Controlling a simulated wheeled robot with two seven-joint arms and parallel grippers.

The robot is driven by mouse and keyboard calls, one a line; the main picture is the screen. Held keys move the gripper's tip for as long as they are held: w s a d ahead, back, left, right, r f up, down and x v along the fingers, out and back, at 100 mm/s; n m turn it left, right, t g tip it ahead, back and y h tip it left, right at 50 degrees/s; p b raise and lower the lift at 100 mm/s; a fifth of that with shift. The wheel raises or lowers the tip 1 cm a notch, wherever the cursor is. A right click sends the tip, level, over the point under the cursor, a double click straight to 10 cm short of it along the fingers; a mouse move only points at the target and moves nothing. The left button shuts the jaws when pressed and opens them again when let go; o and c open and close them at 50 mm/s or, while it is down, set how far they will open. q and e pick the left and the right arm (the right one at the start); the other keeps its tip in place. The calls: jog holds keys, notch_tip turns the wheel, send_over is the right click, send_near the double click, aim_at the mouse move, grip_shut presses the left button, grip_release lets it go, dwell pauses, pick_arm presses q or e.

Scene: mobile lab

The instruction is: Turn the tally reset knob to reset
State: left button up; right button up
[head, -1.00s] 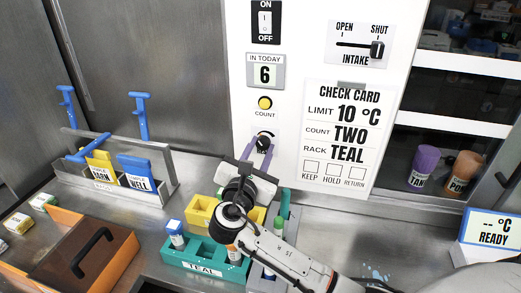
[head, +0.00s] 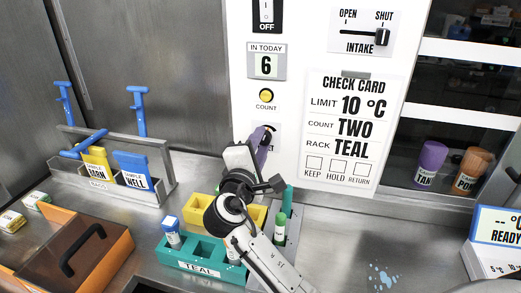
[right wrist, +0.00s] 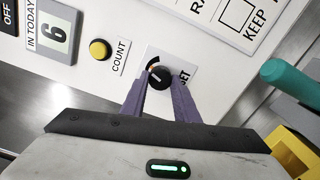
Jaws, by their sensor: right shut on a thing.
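The tally reset knob (right wrist: 158,77) is a small black round knob on a white plate below the yellow count button. In the right wrist view the purple fingers of my right gripper (right wrist: 160,92) are on either side of the knob, shut on it. A pale pointer mark shows on its face, and part of the "RESET" lettering (right wrist: 184,77) shows beside it. In the head view my right gripper (head: 264,140) is tilted at the panel and hides most of the knob. The tally display (head: 266,66) reads 6. My left gripper is not in view.
The yellow count button (head: 266,95) sits just above the knob. The check card (head: 345,125) hangs to the right. A teal rack (head: 195,262) and a yellow rack (head: 200,207) stand below my right arm.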

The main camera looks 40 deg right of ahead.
jog(key=m+b, duration=0.2)
jog(key=shift+f+m, duration=0.25)
jog(key=shift+m, duration=0.15)
jog(key=shift+m+b, duration=0.65)
jog(key=shift+m, duration=0.25)
jog(key=shift+r+m+b, duration=0.1)
jog(key=shift+m+b, duration=0.5)
jog(key=shift+m, duration=0.1)
jog(key=shift+r+m+b, duration=0.1)
jog(key=shift+m+b, duration=0.55)
jog(key=shift+m, duration=0.25)
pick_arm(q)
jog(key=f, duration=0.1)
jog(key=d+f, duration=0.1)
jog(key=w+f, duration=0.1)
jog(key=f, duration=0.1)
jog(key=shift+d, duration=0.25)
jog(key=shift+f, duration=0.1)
pick_arm(e)
jog(key=shift+m, duration=0.3)
jog(key=o, duration=1.1)
jog(key=shift+r, duration=0.1)
jog(key=shift+c, duration=0.2)
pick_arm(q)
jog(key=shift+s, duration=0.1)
